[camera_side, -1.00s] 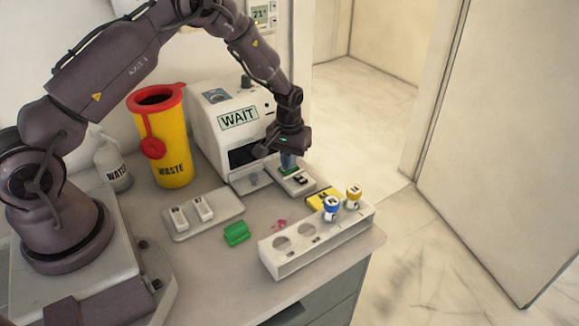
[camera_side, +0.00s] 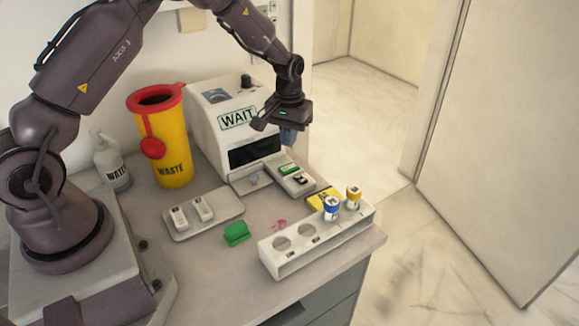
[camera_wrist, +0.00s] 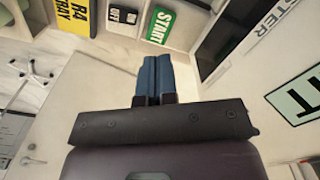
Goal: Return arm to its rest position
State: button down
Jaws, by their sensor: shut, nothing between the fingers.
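My gripper (camera_side: 288,136) is raised in front of the right side of the white machine (camera_side: 210,122), whose sign reads WAIT. It hangs above a small grey switch block (camera_side: 293,180) with a green button and a black switch, and is clear of it. In the wrist view my gripper's blue fingers (camera_wrist: 153,78) are together with nothing between them. That view also shows the green START label (camera_wrist: 160,25) and the ON/OFF switch (camera_wrist: 123,15) beyond the fingers.
A yellow WASTE bin (camera_side: 172,145) and a WATER bottle (camera_side: 112,165) stand at the left. A tray (camera_side: 185,228) with two white pieces, a green block (camera_side: 236,233) and a white rack (camera_side: 290,255) with blue-capped and yellow-capped tubes occupy the front. A yellow label (camera_side: 318,197) lies behind the rack.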

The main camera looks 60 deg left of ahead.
jog(key=shift+s+f, duration=0.1)
jog(key=shift+s, duration=0.05)
jog(key=shift+s+d+f+m+g, duration=0.1)
jog(key=shift+s+f+m+g, duration=0.1)
jog(key=shift+s, duration=0.25)
jog(key=shift+s+d+f+m+g, duration=0.1)
jog(key=shift+s+f+g, duration=0.1)
jog(key=shift+s, duration=0.2)
jog(key=s+d+r+m+t, duration=0.2)
jog(key=s+d+r, duration=0.3)
jog(key=s+r, duration=0.7)
jog(key=s+d+r+m+t, duration=0.3)
jog(key=s+d+r+t, duration=0.1)
jog(key=s+r, duration=0.8)
jog(key=shift+d+r, duration=0.4)
jog(key=shift+r, duration=0.5)
jog(key=c, duration=1.8)
grip_release()
jog(key=shift+c, duration=0.2)
